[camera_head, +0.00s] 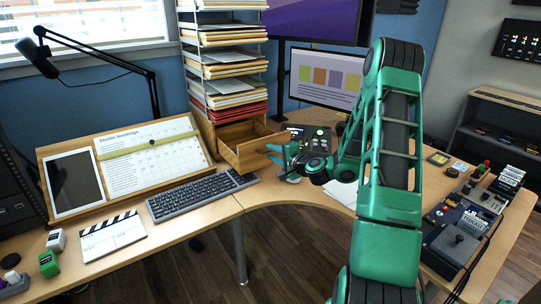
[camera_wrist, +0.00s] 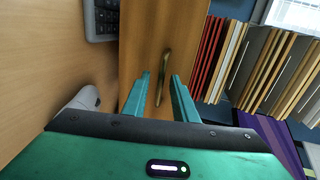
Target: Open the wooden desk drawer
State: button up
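The wooden desk drawer (camera_head: 258,152) sits below the paper stack at the back corner of the desk. It stands partly pulled out, with its inside showing from above. Its front fills the middle of the wrist view (camera_wrist: 185,30), with a brass handle (camera_wrist: 164,68) on it. My gripper (camera_head: 273,154) is just in front of the drawer. In the wrist view my gripper (camera_wrist: 161,78) is open, with one finger on each side of the handle in the picture. I cannot tell whether the fingers touch the handle or the front.
A tall rack of papers (camera_head: 228,65) stands above the drawer. A keyboard (camera_head: 200,193) lies in front of it to the left. Monitors (camera_head: 325,78) stand behind. A clapperboard (camera_head: 112,236) and mixer gear (camera_head: 465,225) lie on the desk wings. The floor inside the desk's curve is clear.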

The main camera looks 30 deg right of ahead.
jog(key=v, duration=1)
jog(key=shift+s, duration=0.3)
